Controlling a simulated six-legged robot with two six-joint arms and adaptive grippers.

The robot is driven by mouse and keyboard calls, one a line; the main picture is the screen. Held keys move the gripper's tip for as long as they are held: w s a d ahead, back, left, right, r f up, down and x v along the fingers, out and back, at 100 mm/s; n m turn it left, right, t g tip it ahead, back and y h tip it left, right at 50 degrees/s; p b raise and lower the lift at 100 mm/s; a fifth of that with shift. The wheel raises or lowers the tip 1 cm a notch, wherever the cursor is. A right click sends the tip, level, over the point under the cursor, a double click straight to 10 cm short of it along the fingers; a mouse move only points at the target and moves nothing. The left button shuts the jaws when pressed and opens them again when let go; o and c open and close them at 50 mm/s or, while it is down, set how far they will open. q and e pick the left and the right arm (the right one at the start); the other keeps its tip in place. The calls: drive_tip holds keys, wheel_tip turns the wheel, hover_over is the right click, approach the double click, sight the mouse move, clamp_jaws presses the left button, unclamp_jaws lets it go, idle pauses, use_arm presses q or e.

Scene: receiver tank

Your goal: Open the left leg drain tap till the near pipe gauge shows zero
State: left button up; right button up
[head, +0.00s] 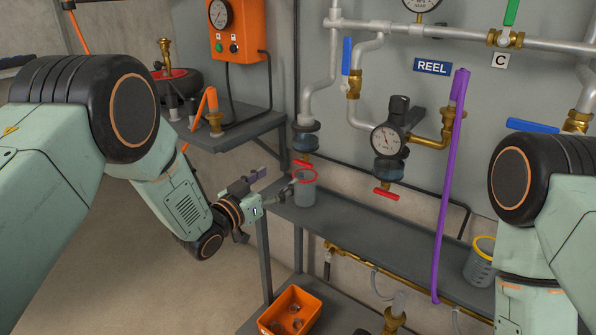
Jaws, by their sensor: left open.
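The left leg drain tap (303,163) has a red handle and sits below a dark blue fitting at the foot of the left grey pipe. A grey cup with a red rim (304,194) stands on the shelf below it. My left gripper (277,184) is open, just left of the cup and below the tap; I cannot tell whether it touches the cup. A round gauge (388,141) is on the pipework to the right, above a second red-handled tap (386,194). Its needle is too small to read. My right gripper is out of view; only its arm shows.
A purple hose (447,190) hangs across the grey shelf (390,222). A yellow-rimmed jug (480,265) stands at the shelf's right. An orange bin (290,312) sits below. An orange box with a dial (238,30) hangs at upper left, above a side table (232,128).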

sight(301, 164)
use_arm(q)
drive_tip(key=shift+m, duration=0.3)
drive_tip(key=b+x, duration=0.1)
drive_tip(key=x, duration=0.2)
drive_tip(key=b+x, duration=0.1)
drive_tip(key=x, duration=0.2)
drive_tip(key=shift+d+f+b, duration=0.1)
drive_tip(key=shift+d+b, duration=0.2)
drive_tip(key=shift+d, duration=0.05)
drive_tip(key=shift+w+d, duration=0.4)
drive_tip(key=shift+w, duration=0.2)
